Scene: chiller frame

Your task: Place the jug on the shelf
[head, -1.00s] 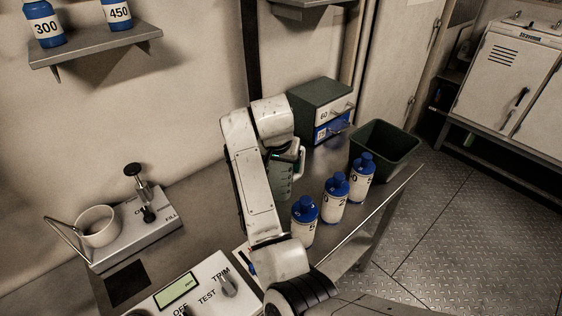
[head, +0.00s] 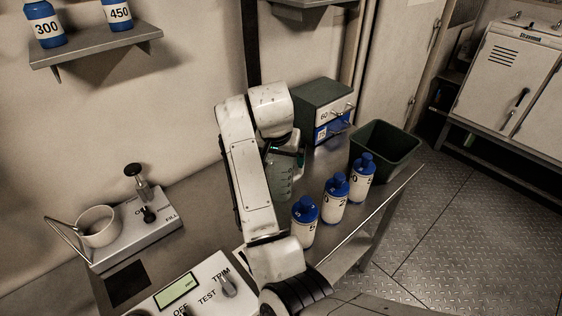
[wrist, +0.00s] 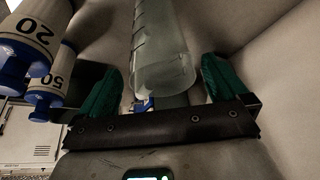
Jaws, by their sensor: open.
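The jug (head: 281,182) is translucent, pale green and marked with graduations. It stands upright on the metal bench, partly hidden behind my arm. In the wrist view the jug (wrist: 160,45) points toward my gripper (wrist: 160,88), with its rounded end in the gap between the two green fingers. Clear space shows on both sides of it, and the fingers are open. In the head view my gripper is mostly hidden by my arm, with a bit of green showing by the jug's top. A wall shelf (head: 95,47) is at upper left, holding blue bottles marked 300 and 450.
Several white bottles with blue caps (head: 335,198) stand right of the jug. A dark bin (head: 385,152) and a drawer box (head: 322,105) are behind. A control panel (head: 190,290) and a device with a cup (head: 140,235) are at left. Another shelf edge (head: 305,2) shows at top.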

